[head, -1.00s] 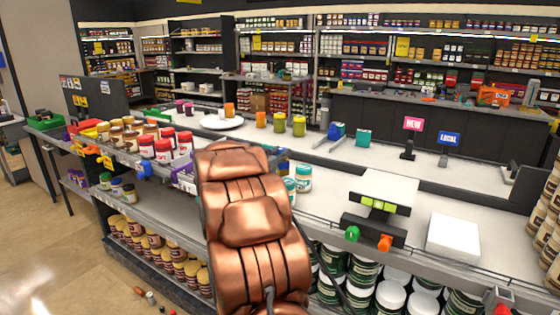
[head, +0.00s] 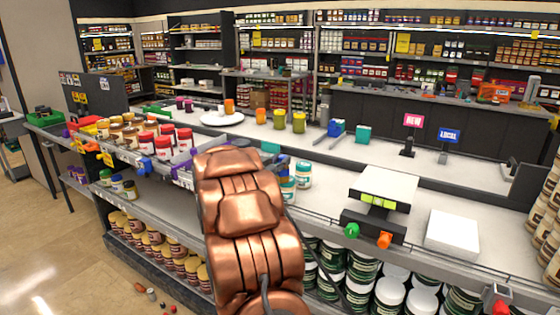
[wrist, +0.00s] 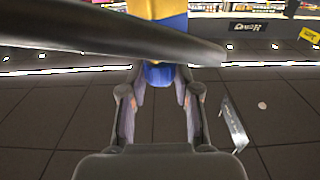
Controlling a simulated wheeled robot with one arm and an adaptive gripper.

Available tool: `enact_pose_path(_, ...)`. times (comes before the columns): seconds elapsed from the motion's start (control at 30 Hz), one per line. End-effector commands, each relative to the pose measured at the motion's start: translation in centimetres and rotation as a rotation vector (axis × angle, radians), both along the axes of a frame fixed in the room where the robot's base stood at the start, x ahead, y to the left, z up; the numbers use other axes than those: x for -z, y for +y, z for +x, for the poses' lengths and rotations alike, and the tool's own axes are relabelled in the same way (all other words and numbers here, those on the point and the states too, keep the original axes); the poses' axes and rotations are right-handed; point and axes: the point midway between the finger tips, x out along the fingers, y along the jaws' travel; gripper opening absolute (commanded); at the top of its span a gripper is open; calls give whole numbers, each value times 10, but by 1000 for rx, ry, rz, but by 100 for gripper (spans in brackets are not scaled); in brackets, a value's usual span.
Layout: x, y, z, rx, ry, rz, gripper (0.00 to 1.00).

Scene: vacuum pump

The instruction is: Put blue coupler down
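In the wrist view, the two fingers of my gripper (wrist: 160,98) stand apart on either side of a blue rounded end. This end belongs to a larger blue-and-yellow thing (wrist: 170,22) at the top of that view. A dark bar crosses in front, so I cannot tell whether the fingers touch it. In the head view, my copper-coloured arm hides my gripper. A small blue piece (head: 145,165), possibly a blue coupler, sits on the front rail of the left counter. I cannot tell whether the thing between my fingers is a coupler.
Red-lidded jars (head: 166,148) crowd the left counter. A scale (head: 385,188) with green and orange pieces below and a white box (head: 453,232) stand further right. The counter behind has bare stretches.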

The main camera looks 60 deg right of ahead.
Motion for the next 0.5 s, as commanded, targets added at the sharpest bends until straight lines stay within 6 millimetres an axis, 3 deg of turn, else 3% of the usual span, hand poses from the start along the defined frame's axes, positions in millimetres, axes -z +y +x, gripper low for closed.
enact_pose_path(0.2, 0, 0, 0, 0, 1, 0, 55)
enact_pose_path(0.5, -1, 0, 0, 0, 1, 0, 55)
